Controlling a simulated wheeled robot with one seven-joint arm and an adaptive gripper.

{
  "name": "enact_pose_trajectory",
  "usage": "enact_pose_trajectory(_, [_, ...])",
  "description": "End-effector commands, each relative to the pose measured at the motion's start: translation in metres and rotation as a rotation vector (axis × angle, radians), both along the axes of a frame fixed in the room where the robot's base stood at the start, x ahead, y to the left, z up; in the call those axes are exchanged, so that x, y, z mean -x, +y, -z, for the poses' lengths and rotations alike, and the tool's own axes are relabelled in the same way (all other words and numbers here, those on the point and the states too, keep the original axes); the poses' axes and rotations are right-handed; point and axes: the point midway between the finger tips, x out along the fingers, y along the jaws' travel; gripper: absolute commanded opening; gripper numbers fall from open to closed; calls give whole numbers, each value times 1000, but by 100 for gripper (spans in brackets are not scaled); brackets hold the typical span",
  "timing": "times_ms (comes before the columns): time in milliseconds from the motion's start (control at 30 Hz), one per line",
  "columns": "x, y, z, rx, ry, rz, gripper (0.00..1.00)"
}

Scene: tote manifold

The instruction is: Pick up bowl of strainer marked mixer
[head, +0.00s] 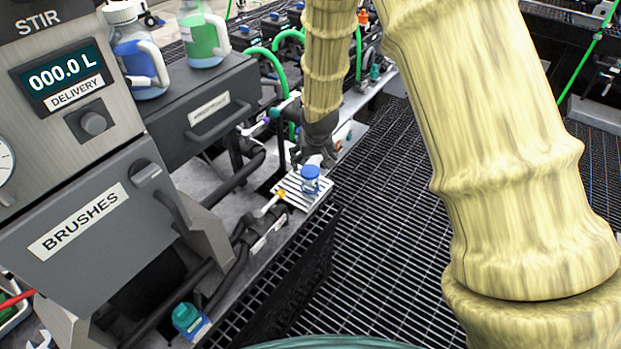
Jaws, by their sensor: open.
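My gripper (314,160) is dark and hangs at the end of my cream-sleeved arm, near the middle of the head view. It points down and is open, with nothing visible between its fingers. A small clear bowl with a blue top (310,179) stands upright on a pale slatted tray (293,193), just below and in front of the gripper in the picture. Whether the fingers touch it cannot be told. A teal-topped part (186,318) sits at the lower left, by the pipes. No strainer mark reading mixer can be read in this view.
A grey BRUSHES cabinet (100,260) and a drawer unit (200,105) stand at the left, with blue and green jugs on top. A yellow-hubbed valve lever (270,203) sits beside the tray. Dark floor grating (385,235) lies open to the right.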

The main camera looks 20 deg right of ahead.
Motion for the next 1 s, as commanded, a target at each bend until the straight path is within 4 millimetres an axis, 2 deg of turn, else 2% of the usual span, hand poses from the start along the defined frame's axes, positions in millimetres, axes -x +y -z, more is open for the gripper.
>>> enact_pose_trajectory(400, [-17, -2, 40, 1, 1, 0, 80])
enact_pose_trajectory(767, [-23, -2, 55, 0, 1, -1, 80])
enact_pose_trajectory(1000, [-32, -4, 76, 1, 3, 0, 80])
